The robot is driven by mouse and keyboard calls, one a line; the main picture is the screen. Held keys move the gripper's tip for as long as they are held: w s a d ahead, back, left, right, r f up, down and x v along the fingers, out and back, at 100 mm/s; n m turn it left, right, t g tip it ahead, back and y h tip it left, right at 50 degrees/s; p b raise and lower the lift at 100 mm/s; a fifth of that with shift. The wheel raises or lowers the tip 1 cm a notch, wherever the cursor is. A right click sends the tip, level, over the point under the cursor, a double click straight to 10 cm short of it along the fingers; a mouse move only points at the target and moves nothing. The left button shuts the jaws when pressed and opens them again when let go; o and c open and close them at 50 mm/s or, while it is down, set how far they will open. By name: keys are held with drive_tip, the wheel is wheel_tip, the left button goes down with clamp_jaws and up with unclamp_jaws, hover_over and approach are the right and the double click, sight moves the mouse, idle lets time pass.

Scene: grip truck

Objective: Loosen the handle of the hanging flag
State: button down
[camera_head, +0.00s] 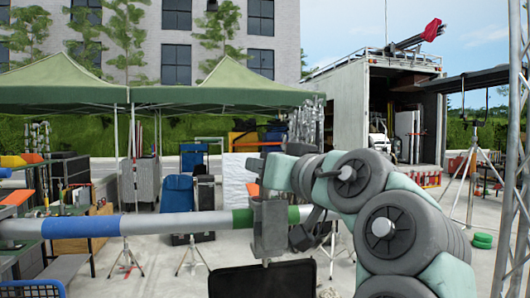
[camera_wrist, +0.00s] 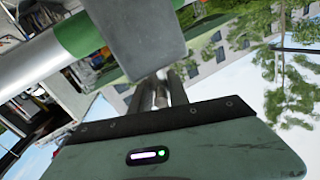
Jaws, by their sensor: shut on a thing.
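The hanging flag (camera_head: 262,281) is a black panel below a grey metal clamp (camera_head: 270,228). The clamp sits on a horizontal grey pipe (camera_head: 180,225) with blue and green bands. In the wrist view, the clamp's grey block (camera_wrist: 135,38) and the pipe's green band (camera_wrist: 80,35) lie just beyond my gripper (camera_wrist: 160,92). Its fingers are close together, shut on the flag's handle, which is mostly hidden between them and behind the block. In the head view my arm reaches in from the right to the clamp, and the fingertips are hard to make out.
Green canopies (camera_head: 215,88) stand behind the pipe, with carts and a blue chair (camera_head: 177,190) under them. A white truck (camera_head: 350,110) is open at the back right. A metal truss (camera_head: 508,200) rises at the right edge. Light stands (camera_head: 192,248) stand on the pavement.

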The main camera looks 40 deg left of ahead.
drive_tip(key=n+g+p, duration=0.1)
drive_tip(key=g+p, duration=0.1)
drive_tip(key=r+n+g+p, duration=0.1)
drive_tip(key=g+p, duration=0.1)
drive_tip(key=p, duration=0.1)
drive_tip(key=shift+n+y, duration=0.3)
drive_tip(key=shift+n, duration=0.1)
drive_tip(key=n+g+p, duration=0.2)
drive_tip(key=g+p, duration=0.2)
drive_tip(key=p, duration=0.1)
drive_tip(key=n+g+p, duration=0.1)
drive_tip(key=g+p, duration=0.1)
drive_tip(key=p, duration=0.1)
drive_tip(key=n+g+h+p, duration=0.1)
drive_tip(key=p, duration=0.1)
drive_tip(key=shift+s+f+n, duration=0.2)
drive_tip(key=shift+f+n, duration=0.05)
drive_tip(key=shift+n, duration=0.05)
drive_tip(key=shift+f+p, duration=0.1)
drive_tip(key=shift+p, duration=0.2)
drive_tip(key=shift+f, duration=0.1)
drive_tip(key=c, duration=1.4)
unclamp_jaws()
drive_tip(key=shift+b+v, duration=0.35)
drive_tip(key=shift+v, duration=4.95)
